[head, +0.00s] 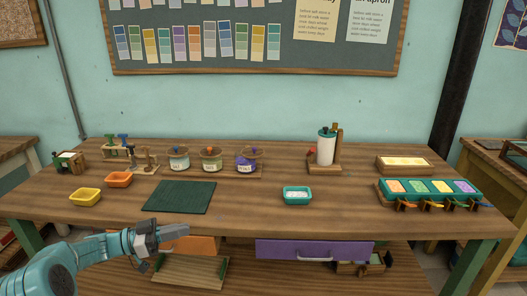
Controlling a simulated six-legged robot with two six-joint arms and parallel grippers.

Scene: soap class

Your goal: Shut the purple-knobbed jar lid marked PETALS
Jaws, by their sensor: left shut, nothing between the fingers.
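Three small glass jars stand in a row on a wooden rack at the back middle of the table. The right one, the PETALS jar (246,165), holds something purple and its label is too small to read surely. The other jars, with a blue knob (176,149) and an orange-red knob (209,149), look covered. My left gripper (178,231) is shut and empty, low at the front left, well apart from the jars. My right gripper is not in view.
A dark green mat (180,197) lies in front of the jars. Yellow (86,197), orange (119,179) and teal (297,195) dishes sit on the table. A white dispenser (326,147) stands right of the jars. A teal tray (430,192) is at the right.

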